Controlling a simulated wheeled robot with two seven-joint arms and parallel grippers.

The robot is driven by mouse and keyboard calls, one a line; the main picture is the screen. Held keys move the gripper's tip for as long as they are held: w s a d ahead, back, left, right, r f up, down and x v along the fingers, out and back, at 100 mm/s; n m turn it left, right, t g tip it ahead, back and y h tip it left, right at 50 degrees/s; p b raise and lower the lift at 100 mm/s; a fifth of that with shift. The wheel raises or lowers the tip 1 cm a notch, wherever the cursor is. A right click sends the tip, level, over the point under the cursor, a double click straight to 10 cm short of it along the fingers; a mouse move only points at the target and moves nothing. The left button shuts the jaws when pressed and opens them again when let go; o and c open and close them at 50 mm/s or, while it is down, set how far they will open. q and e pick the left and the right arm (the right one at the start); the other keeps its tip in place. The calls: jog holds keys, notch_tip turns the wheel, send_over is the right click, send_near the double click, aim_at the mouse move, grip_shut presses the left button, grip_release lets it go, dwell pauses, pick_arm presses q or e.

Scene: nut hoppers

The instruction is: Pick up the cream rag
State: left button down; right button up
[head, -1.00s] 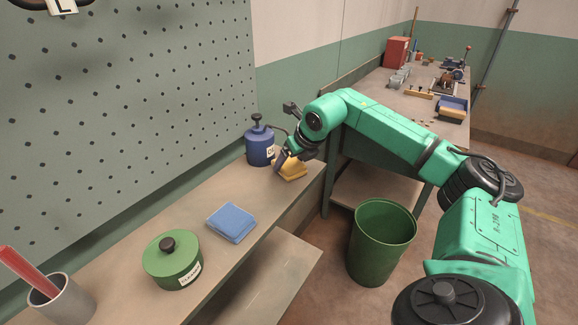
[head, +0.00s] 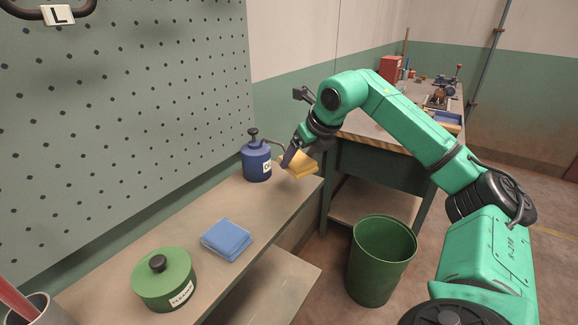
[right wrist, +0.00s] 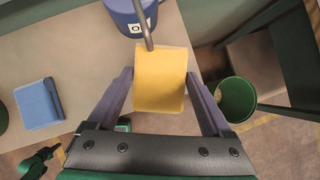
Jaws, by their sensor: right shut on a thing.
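The cream rag (head: 298,164) looks yellow and is a folded pad. It is tilted and appears raised just above the bench, near its far end. My right gripper (head: 288,160) is shut on it. In the right wrist view, the rag (right wrist: 160,80) sits between the two fingers of the gripper (right wrist: 160,88), with a finger along each side. In the head view my left gripper is not seen. A small green and black part at the lower left of the right wrist view looks like my left arm's end, too small to read.
A blue oil can (head: 257,160) stands close behind the rag, its spout reaching towards it. A folded blue rag (head: 227,240) and a green lidded tin (head: 165,280) lie along the bench (head: 200,215). A green bin (head: 381,262) stands on the floor at right.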

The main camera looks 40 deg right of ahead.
jog(key=s+d+b, duration=0.2)
jog(key=s+b, duration=0.2)
jog(key=s, duration=0.4)
jog(key=s+d+b, duration=0.2)
jog(key=s+b, duration=0.3)
jog(key=s, duration=0.2)
jog(key=shift+s+d, duration=0.35)
jog(key=shift+s, duration=0.05)
